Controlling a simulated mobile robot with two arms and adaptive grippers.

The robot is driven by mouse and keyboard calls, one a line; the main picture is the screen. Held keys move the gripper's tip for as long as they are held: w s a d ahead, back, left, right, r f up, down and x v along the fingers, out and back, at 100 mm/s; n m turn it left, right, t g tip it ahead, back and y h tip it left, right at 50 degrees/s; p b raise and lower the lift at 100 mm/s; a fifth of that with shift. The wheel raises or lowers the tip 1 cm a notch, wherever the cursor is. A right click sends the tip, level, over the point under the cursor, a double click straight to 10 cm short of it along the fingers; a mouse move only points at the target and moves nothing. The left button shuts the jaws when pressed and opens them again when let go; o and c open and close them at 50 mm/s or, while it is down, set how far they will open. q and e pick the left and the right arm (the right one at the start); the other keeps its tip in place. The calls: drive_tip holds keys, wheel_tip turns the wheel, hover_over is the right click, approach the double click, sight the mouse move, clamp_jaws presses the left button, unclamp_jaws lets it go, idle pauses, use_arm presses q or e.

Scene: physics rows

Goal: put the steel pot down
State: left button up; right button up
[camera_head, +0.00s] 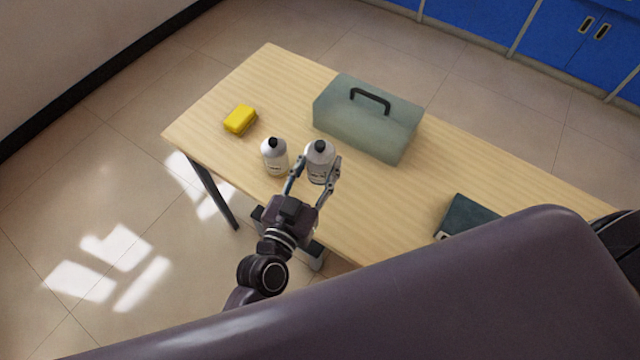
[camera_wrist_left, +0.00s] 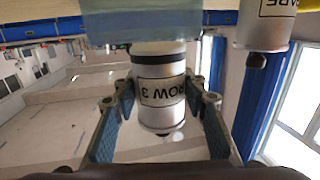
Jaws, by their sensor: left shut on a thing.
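The steel pot (camera_head: 320,162) is a silver cylinder with a black cap, more like a canister. In the left wrist view, which is upside down, the pot (camera_wrist_left: 160,92) carries a label reading "ROW 3". My left gripper (camera_head: 315,172) is shut on it, one finger on each side. The pot is upright at the table's near side, close to the green box. I cannot tell whether its base touches the table (camera_head: 400,225). My right gripper is not in view.
A similar silver canister (camera_head: 274,158) stands just left of the held pot; its label (camera_wrist_left: 275,8) is partly cut off. A green toolbox (camera_head: 365,120) stands behind, a yellow sponge-like block (camera_head: 240,119) lies left, and a dark item (camera_head: 468,215) lies right. Bare wood lies between.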

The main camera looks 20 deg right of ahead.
use_arm(q)
wheel_tip(320, 180, down, 8)
drive_tip(key=shift+r+b, duration=0.2)
drive_tip(key=shift+b, duration=0.55)
drive_tip(key=shift+f, duration=0.2)
drive_tip(key=o, duration=1.4)
